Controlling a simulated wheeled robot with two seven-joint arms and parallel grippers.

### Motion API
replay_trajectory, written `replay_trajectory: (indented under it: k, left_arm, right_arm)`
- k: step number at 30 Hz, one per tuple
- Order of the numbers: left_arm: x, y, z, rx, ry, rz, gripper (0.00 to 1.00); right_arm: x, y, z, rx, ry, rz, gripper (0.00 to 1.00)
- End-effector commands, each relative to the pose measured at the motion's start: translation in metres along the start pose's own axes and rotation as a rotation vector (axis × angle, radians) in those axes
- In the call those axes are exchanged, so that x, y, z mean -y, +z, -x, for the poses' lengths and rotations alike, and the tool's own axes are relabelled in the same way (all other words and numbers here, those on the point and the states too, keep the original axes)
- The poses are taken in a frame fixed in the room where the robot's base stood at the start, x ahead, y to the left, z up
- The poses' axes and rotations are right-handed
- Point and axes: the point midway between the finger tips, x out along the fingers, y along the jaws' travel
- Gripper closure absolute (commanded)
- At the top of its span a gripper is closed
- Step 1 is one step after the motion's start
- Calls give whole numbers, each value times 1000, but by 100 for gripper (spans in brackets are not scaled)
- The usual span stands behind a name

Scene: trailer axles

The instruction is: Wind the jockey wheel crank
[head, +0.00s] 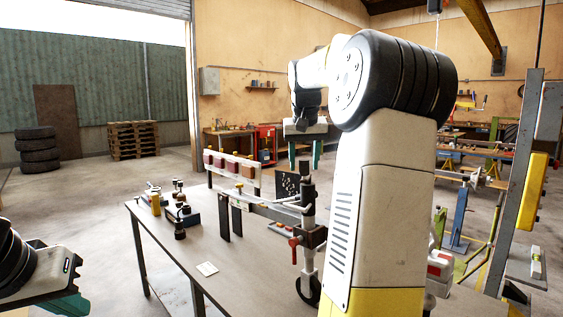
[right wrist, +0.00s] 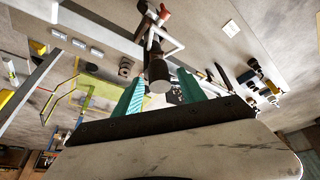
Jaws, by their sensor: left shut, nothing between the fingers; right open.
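The jockey wheel (head: 308,262) stands upright at the bench's near edge, with a dark, grey-tipped top, a red clamp lever (head: 294,243) and a small black wheel low down. A pale bar that looks like the crank (head: 292,206) sticks out left near its top. My right gripper (head: 304,158) is open and empty, pointing down just above that top. In the right wrist view, the dark top (right wrist: 158,72) shows between the spread teal fingers (right wrist: 160,92); the exact gap is unclear. My left gripper (head: 62,305) is shut and empty at lower left, partly cut off.
The grey workbench (head: 215,250) carries a white card (head: 207,268), small dark fittings (head: 180,215) and a rail with reddish blocks (head: 232,165). My right arm hides much of the bench's right side. A grey post with yellow parts (head: 525,170) stands at right. Floor left of the bench is clear.

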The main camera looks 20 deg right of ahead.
Motion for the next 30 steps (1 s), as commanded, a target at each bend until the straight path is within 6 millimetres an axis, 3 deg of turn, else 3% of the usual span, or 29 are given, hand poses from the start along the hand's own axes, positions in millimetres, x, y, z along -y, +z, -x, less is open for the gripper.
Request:
replay_trajectory:
  k: [2,9,30]
  left_arm:
    - [0,0,0,0,0,0,100]
    - [0,0,0,0,0,0,100]
    - [0,0,0,0,0,0,100]
  right_arm:
    - [0,0,0,0,0,0,54]
    - [0,0,0,0,0,0,100]
    - [0,0,1,0,0,0,100]
